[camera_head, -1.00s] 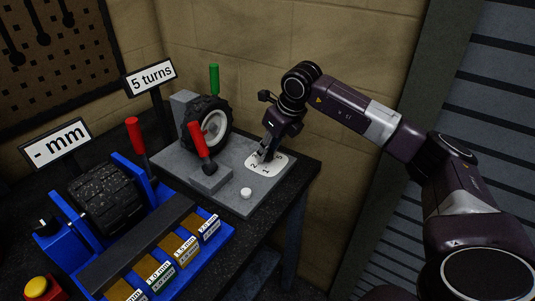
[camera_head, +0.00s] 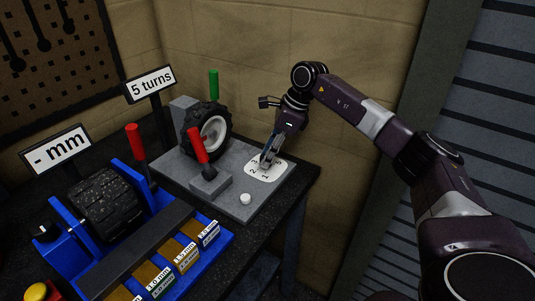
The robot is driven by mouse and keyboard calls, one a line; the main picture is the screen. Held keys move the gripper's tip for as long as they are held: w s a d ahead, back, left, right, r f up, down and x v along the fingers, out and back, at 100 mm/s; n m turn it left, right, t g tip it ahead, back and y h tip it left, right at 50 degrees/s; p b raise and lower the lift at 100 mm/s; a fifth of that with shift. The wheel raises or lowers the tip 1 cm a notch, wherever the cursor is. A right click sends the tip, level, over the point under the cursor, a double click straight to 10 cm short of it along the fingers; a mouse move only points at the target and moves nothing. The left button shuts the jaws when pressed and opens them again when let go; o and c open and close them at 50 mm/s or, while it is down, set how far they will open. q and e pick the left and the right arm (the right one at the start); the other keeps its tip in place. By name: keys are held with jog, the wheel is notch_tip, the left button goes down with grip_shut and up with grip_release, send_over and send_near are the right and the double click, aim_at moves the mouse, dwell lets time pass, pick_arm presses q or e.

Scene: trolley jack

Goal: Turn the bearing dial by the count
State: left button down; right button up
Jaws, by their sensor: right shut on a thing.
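The bearing dial is a white numbered plate (camera_head: 262,174) on the grey base plate (camera_head: 232,202), with digits such as 1, 2 and 3 showing. My right gripper (camera_head: 267,160) points down at the middle of it and is shut on the dial's knob, which the fingers mostly hide. A sign (camera_head: 150,84) at the back reads "5 turns". A wheel with a black tyre (camera_head: 212,130) stands upright on the same base plate behind the dial. My left gripper is not in view.
The wall is close behind.

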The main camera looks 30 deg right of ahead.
jog(key=shift+d+r, duration=0.1)
dwell(0.4)
jog(key=o, duration=1.2)
jog(key=shift+c, duration=0.2)
jog(key=v, duration=1.2)
